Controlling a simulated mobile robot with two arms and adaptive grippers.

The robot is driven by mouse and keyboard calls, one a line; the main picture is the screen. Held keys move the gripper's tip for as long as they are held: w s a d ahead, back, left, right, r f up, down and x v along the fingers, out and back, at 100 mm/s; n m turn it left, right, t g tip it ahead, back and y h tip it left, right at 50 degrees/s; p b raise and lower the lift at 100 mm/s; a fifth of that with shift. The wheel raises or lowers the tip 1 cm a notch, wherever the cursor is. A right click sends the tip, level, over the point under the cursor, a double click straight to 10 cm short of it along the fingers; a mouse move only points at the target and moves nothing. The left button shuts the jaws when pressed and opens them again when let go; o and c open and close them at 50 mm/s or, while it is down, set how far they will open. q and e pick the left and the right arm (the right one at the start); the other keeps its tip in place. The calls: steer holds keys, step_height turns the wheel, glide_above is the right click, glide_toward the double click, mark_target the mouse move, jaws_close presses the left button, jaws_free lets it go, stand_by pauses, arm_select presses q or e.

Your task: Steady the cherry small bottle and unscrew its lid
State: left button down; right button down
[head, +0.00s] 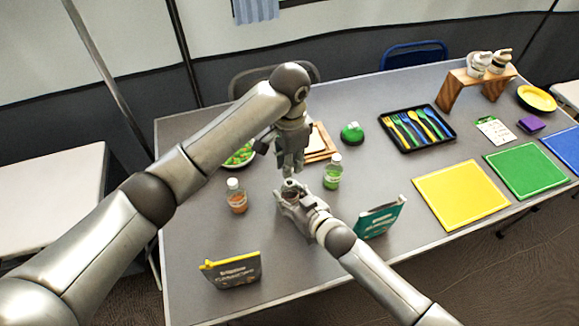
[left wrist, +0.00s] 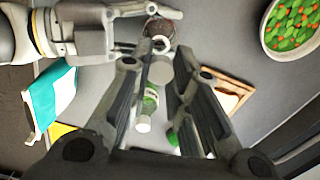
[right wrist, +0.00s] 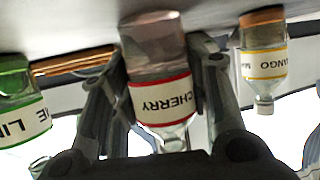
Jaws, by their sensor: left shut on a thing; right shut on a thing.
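The cherry small bottle (right wrist: 162,85) shows upside down in the right wrist view, with its red-edged CHERRY label between the fingers of my right gripper (right wrist: 155,75). My right gripper is shut around its body; in the head view this gripper (head: 291,190) hides most of it. The left wrist view looks down on the bottle (left wrist: 158,27) and its pale neck ring. My left gripper (head: 290,168) points down just above the right one. It is shut on the pale round lid (left wrist: 160,72), which appears apart from the neck.
A mango bottle (head: 237,196) stands left and a lime bottle (head: 332,172) right of my grippers. A teal packet (head: 380,217) and a yellow-topped packet (head: 232,271) stand nearer. A vegetable bowl (head: 240,155) and wooden board (head: 320,145) lie behind.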

steer(key=c, duration=0.7)
jaws_free()
